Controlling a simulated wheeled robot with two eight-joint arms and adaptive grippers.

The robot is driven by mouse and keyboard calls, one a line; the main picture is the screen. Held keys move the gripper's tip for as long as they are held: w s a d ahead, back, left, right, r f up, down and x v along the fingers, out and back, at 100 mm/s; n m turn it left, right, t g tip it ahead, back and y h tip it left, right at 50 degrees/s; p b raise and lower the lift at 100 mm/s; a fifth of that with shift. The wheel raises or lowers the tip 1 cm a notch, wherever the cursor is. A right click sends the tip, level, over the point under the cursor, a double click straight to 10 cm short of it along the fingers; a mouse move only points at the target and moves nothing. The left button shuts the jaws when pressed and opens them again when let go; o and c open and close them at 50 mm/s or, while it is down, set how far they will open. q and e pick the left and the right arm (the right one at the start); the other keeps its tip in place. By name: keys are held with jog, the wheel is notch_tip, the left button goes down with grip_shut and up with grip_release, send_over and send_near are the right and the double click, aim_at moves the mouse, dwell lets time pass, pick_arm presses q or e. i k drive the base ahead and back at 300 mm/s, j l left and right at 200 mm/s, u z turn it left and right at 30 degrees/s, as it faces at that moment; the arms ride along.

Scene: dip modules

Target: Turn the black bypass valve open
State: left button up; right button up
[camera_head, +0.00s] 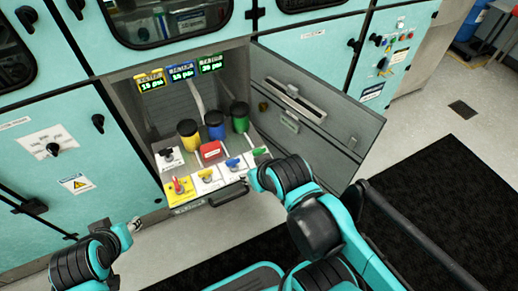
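The black valve (169,156) sits on a white plate at the left of the open cabinet bay, behind the red-handled control. My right arm reaches in from the lower right; its gripper (256,181) is at the front right edge of the valve panel, beside the green and blue valves and apart from the black valve. My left gripper (134,226) is low in front of the cabinet's left door, away from the valves. Both grippers are too small to show their finger opening.
The panel holds a red handle (179,186) and yellow (206,176), blue (232,163) and green (258,152) valves. A red box (211,150) and coloured canisters (215,124) stand behind. The cabinet door (315,110) hangs open at right.

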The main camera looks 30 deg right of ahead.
aim_at(166, 152)
jog(key=i+j+z, duration=0.1)
jog(key=j+z, duration=0.2)
jog(key=j, duration=0.3)
jog(key=j+z, duration=0.3)
jog(key=j, duration=0.35)
jog(key=i, duration=0.05)
